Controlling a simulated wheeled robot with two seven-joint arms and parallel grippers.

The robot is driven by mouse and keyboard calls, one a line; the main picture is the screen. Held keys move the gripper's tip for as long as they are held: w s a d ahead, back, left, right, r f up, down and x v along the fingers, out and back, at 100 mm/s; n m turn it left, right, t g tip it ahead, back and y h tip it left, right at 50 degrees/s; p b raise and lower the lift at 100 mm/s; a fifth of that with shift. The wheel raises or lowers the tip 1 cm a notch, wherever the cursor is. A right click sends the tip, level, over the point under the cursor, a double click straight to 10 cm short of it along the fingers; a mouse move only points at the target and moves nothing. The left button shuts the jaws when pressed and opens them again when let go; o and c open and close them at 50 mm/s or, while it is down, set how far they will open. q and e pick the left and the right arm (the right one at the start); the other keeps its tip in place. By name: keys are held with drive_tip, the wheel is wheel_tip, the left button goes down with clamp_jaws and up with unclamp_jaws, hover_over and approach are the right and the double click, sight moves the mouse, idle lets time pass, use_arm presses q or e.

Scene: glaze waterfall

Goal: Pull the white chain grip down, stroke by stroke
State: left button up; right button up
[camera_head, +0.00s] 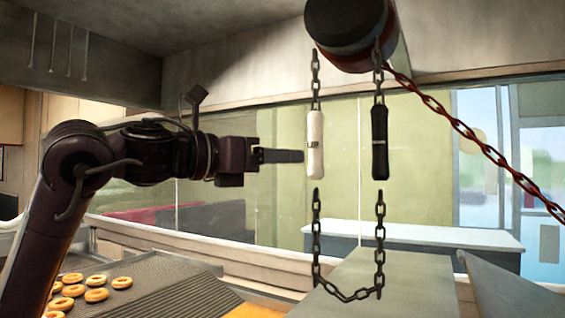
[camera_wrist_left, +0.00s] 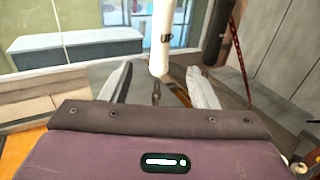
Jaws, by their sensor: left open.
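The white chain grip (camera_head: 315,145) hangs upright on a dark chain below a round hoist drum (camera_head: 345,30). A black grip (camera_head: 379,142) hangs to its right, and a loop of chain (camera_head: 345,295) joins the two below. My left gripper (camera_head: 303,156) points right, its fingertips at or just short of the white grip's lower half. In the left wrist view the open fingers (camera_wrist_left: 160,88) stand apart, with the lower end of the white grip (camera_wrist_left: 161,45) between or just beyond them. I cannot tell whether they touch it. My right gripper is not in view.
A red chain (camera_head: 470,135) slants from the drum down to the right. Ring-shaped doughnuts (camera_head: 95,290) lie on a conveyor rack (camera_head: 165,280) at lower left. A grey surface (camera_head: 385,285) lies below the chain loop, and a white-topped counter (camera_head: 420,236) stands behind.

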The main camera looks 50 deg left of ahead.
sight(309, 145)
use_arm(q)
drive_tip(key=w+p, duration=0.2)
drive_tip(key=w+d+r+p, duration=0.1)
drive_tip(key=w+p, duration=0.1)
drive_tip(key=w, duration=0.1)
drive_tip(key=w+r+p, duration=0.1)
drive_tip(key=w+p, duration=0.1)
drive_tip(key=w, duration=0.1)
drive_tip(key=shift+w+d+r, duration=0.1)
drive_tip(key=shift+w+d, duration=0.1)
drive_tip(key=shift+d, duration=0.1)
drive_tip(key=shift+s, duration=0.1)
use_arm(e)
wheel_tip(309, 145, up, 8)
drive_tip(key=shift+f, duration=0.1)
use_arm(q)
drive_tip(key=c, duration=0.5)
clamp_jaws()
idle(0.4)
